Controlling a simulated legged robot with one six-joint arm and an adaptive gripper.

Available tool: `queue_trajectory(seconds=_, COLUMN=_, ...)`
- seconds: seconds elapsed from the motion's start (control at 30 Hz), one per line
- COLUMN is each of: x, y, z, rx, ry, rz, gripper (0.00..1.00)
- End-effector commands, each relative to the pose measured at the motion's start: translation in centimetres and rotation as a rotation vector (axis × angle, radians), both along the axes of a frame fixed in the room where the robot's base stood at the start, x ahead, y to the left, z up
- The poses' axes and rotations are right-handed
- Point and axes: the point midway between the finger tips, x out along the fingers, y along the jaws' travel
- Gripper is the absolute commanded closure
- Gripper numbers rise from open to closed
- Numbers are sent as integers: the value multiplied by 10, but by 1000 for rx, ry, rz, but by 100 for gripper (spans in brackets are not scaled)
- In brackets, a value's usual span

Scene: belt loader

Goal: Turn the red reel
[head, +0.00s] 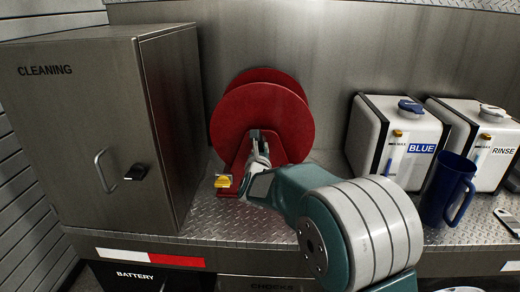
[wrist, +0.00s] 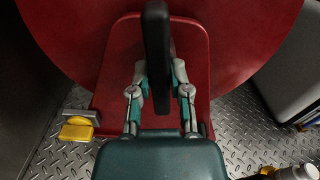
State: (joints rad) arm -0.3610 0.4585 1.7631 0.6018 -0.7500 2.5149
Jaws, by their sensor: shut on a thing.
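The red reel (head: 275,112) stands on the metal deck in the middle of the head view, with two round red discs on a red stand. In the wrist view the reel's disc (wrist: 245,35) fills the top, behind its red stand (wrist: 110,70). A black handle (wrist: 156,50) stands out in front of the disc, upright in the wrist view. My gripper (wrist: 158,80) is shut on the black handle, one finger on each side. In the head view my gripper (head: 258,150) is in front of the reel's middle, partly hidden by my wrist.
A yellow-topped piece (wrist: 76,130) is at the stand's lower left. A steel cabinet marked CLEANING (head: 90,130) stands left. White containers marked BLUE (head: 395,140) and RINSE (head: 480,145), and a blue jug (head: 447,190), stand right. Deck plate shows between reel and containers.

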Motion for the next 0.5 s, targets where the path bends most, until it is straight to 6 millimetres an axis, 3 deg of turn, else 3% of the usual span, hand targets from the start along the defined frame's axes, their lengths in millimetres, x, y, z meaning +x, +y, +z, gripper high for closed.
queue_trajectory(seconds=0.03, x=1, y=-1, z=-7, rx=14, ry=14, rz=-1, gripper=100)
queue_trajectory(seconds=0.5, x=0, y=0, z=-9, rx=56, ry=16, rz=-1, gripper=100)
